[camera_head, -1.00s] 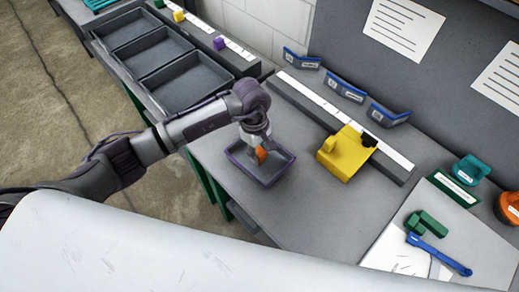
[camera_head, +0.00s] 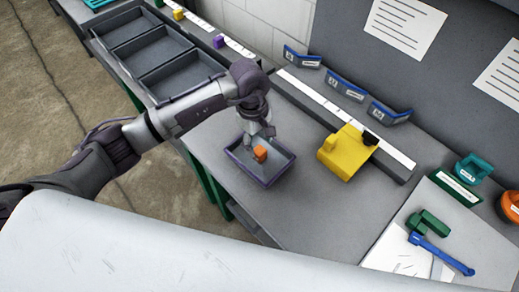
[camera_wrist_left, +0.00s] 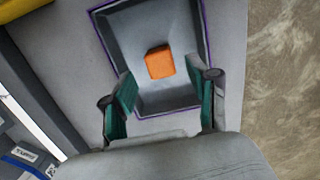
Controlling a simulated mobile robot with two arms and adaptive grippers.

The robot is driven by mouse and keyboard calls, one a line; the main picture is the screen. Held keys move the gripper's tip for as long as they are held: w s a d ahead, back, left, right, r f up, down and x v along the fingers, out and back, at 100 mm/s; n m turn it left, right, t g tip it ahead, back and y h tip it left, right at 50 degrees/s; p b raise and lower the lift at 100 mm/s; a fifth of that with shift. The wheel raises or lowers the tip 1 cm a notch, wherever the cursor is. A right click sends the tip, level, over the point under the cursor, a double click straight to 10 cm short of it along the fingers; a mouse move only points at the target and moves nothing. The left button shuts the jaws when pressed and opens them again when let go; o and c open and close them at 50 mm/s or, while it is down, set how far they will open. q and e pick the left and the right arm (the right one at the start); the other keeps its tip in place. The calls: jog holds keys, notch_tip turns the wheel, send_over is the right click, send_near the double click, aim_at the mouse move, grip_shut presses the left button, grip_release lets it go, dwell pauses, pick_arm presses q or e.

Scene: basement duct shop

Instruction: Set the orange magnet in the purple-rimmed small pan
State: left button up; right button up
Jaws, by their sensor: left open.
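The orange magnet (camera_head: 260,153) is a small block lying inside the purple-rimmed small pan (camera_head: 269,184), a grey pan on the workbench. In the left wrist view the orange magnet (camera_wrist_left: 160,62) rests on the pan's floor, clear of the walls. The pan's purple rim also shows there (camera_wrist_left: 206,40). My left gripper (camera_head: 259,139) is open above the pan. In the wrist view its two teal-padded fingers (camera_wrist_left: 163,98) are apart, with the magnet beyond their tips and not touching them. My right gripper is not in view.
A yellow block (camera_head: 346,153) stands right of the pan, before a grey rail with a white strip (camera_head: 325,108). A black divided tray (camera_head: 180,75) is at the back left. Green and blue tools (camera_head: 440,250) lie at the right. The bench between is clear.

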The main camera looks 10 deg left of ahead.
aim_at(256, 147)
pick_arm(q)
notch_tip(256, 147, up, 8)
jog(key=b, duration=0.1)
jog(key=shift+w+a, duration=0.2)
jog(key=shift+a, duration=0.2)
